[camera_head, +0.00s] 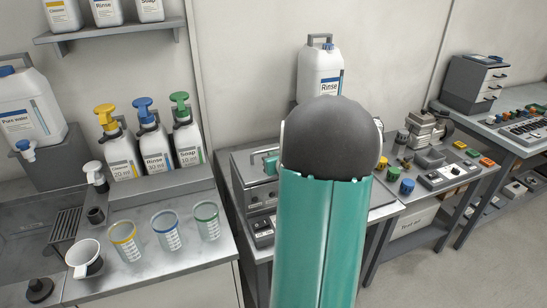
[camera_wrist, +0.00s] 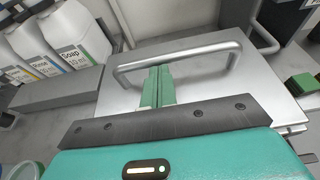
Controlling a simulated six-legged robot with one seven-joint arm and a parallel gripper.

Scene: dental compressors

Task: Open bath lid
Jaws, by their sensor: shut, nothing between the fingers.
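The bath is a metal box (camera_head: 240,184) behind my arm in the head view, which hides much of it. In the wrist view its flat metal lid (camera_wrist: 205,84) lies below me and looks closed. A bent metal bar handle (camera_wrist: 200,50) stands up from the lid. My gripper (camera_wrist: 158,72) has its green fingers shut together with nothing between them. The fingertips are at the handle's bar, left of its middle; I cannot tell whether they touch it or reach under it. A green part (camera_head: 270,163) in the head view seems to be my fingers at the box.
Soap (camera_head: 187,135), rinse (camera_head: 154,145) and other pump bottles stand on the left counter behind several measuring cups (camera_head: 167,230). A large rinse canister (camera_head: 320,75) stands behind the bath. A control box (camera_head: 448,174) and small parts crowd the right bench.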

